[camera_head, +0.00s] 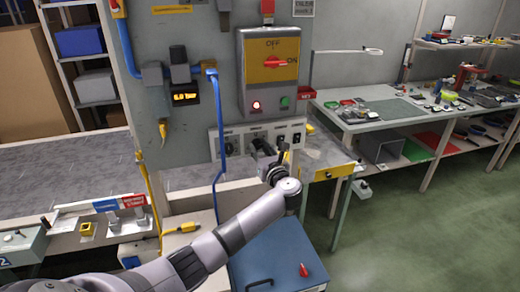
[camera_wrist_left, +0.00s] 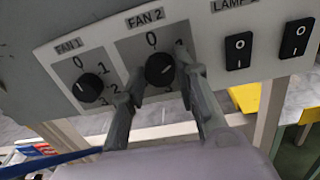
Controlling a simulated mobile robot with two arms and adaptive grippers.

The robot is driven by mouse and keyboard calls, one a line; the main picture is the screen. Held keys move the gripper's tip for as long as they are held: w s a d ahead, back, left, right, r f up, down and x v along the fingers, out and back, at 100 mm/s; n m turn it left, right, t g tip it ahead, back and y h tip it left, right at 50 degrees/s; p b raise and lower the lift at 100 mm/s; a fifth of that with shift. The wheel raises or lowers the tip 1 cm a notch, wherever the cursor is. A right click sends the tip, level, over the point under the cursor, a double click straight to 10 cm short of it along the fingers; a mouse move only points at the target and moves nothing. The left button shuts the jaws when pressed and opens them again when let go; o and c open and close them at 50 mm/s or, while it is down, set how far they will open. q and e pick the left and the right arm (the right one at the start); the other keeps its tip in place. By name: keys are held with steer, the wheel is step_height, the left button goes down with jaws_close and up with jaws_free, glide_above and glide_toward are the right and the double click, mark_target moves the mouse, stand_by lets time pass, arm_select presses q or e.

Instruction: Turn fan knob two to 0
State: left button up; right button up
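The black FAN 2 knob (camera_wrist_left: 159,69) is on a grey plate in the wrist view, with a 0 above it. Its other numbers are partly covered by my fingers, and I cannot tell for certain where its pointer stands. My left gripper (camera_wrist_left: 158,78) is open, with one finger on the lower left of the knob and one on its right. I cannot tell whether either finger touches it. In the head view my left gripper (camera_head: 268,150) is in front of the switch panel (camera_head: 228,143) and hides its middle. My right gripper is not in view.
The FAN 1 knob (camera_wrist_left: 88,87) is left of FAN 2, and lamp rocker switches (camera_wrist_left: 239,50) are to its right. Above the panel is a grey box with a red rotary switch (camera_head: 275,63). A blue cable (camera_head: 221,130) hangs close to the panel's left part.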

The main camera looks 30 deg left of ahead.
arm_select(q)
jaws_close()
steer(key=shift+n, duration=0.3)
steer(key=n+b, duration=0.2)
steer(key=n, duration=0.3)
steer(key=shift+f+h, duration=0.1)
steer(key=shift+h, duration=0.2)
steer(key=n+b, duration=0.2)
steer(key=n, duration=0.2)
steer(key=shift+n+b, duration=0.45)
steer(key=shift+n, duration=0.45)
steer(key=o, duration=0.5)
jaws_free()
steer(key=shift+s, duration=0.1)
